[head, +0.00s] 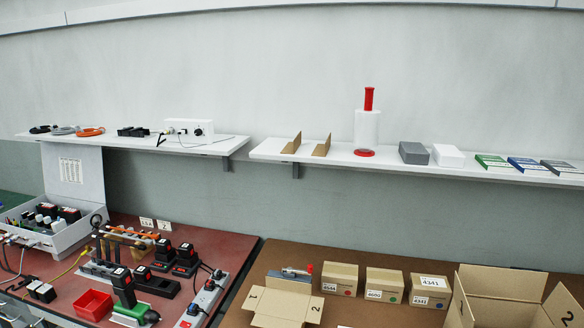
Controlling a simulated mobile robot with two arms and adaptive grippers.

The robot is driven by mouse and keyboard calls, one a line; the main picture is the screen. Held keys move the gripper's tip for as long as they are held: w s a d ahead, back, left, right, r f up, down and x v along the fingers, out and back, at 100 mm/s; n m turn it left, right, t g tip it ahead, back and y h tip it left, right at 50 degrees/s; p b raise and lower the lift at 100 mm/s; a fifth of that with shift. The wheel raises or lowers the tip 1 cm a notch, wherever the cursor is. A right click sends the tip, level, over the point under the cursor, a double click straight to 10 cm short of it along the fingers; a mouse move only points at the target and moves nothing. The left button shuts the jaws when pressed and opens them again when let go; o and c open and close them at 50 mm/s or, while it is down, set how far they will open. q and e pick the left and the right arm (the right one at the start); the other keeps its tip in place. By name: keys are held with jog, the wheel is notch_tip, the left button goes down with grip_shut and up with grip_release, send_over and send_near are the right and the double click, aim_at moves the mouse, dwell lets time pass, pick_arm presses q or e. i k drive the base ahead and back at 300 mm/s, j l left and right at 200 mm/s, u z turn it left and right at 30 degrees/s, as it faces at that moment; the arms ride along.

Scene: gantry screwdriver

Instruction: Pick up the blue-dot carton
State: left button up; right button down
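Three small closed brown cartons stand in a row on the brown table (245,318). The right one (430,292) has a label reading 4341 and a small dot low on its front that looks blue. The middle carton (385,285) has a green dot. The left carton (340,278) has a red dot. The cartons stand upright with small gaps between them. Neither of my grippers is in view.
A large open box (490,297) stands close to the right of the blue-dot carton. An open box (286,302) and a tape dispenser (290,274) are left of the row. A wall shelf (385,164) runs behind. A red table (60,312) with screwdrivers is at left.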

aim_at(419, 296)
jog(key=i+l, duration=0.15)
jog(key=l, duration=0.25)
jog(key=i+l, duration=0.1)
jog(key=l, duration=0.25)
jog(key=i+l, duration=0.15)
jog(key=l, duration=0.25)
jog(key=z, duration=0.05)
